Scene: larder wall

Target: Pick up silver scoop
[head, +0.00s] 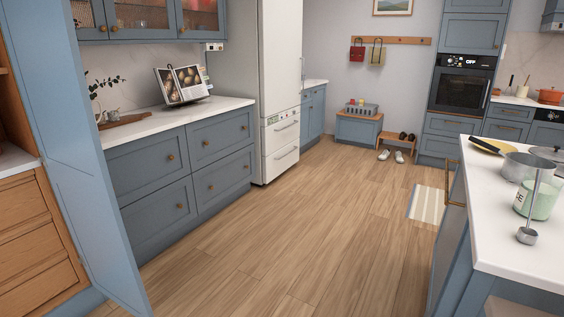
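A small silver scoop (527,236) with a long thin handle is at the right, at the near left part of the white island countertop (500,264). Its bowl is low and its handle points up, passing in front of a pale green jar (546,203) with a white label. I cannot tell whether the handle touches the jar. Neither of my grippers is in view.
A blue door (75,150) stands open at the left. A striped mat (426,204) lies beside the island.

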